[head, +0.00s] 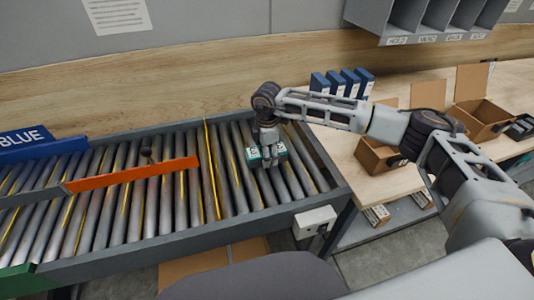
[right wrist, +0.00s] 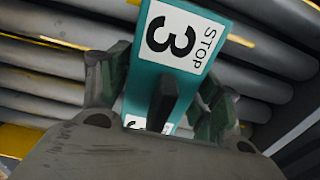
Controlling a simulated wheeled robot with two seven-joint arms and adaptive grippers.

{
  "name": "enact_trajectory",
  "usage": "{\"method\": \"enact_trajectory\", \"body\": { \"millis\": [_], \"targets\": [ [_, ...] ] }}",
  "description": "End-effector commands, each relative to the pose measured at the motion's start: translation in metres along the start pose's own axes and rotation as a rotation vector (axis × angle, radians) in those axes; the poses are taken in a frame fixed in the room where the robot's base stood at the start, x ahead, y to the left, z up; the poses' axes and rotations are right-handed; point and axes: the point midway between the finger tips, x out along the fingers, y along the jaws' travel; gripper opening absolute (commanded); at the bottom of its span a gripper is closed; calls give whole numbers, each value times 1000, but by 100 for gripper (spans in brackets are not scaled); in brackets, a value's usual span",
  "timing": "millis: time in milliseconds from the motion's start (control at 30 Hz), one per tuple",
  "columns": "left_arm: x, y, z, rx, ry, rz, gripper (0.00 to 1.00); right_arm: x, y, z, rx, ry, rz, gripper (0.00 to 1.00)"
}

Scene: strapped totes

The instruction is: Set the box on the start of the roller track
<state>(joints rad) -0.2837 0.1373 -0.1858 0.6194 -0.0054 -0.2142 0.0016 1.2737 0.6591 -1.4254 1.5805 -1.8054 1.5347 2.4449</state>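The box (head: 278,151) is small and teal with white labels. It is at the right end of the roller track (head: 338,184), low over or on the rollers; I cannot tell whether it touches them. In the right wrist view the box (right wrist: 190,20) shows a label reading "STOP 3". My right gripper (head: 266,148) points down at it, with one finger on each side of the box, and looks shut on it. My left gripper is not in view.
An orange bar (head: 130,175) crosses the track left of the box. A blue "BLUE" sign (head: 25,138) stands at the far left. Blue boxes (head: 342,82) and open cartons (head: 480,120) stand on the wooden table at right.

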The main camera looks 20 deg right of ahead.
Motion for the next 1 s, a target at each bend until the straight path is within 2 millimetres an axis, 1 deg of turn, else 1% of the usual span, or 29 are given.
{"method": "enact_trajectory", "body": {
  "millis": [333,567,767,1000],
  "targets": [
    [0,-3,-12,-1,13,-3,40,0,0,0,0,0,0,75],
    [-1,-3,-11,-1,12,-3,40,-5,0,0,0,0,1,75],
    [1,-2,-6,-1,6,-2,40,-24,1,0,0,0,3,75],
    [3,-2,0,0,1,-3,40,-59,1,0,0,1,4,75]
  ]
}}
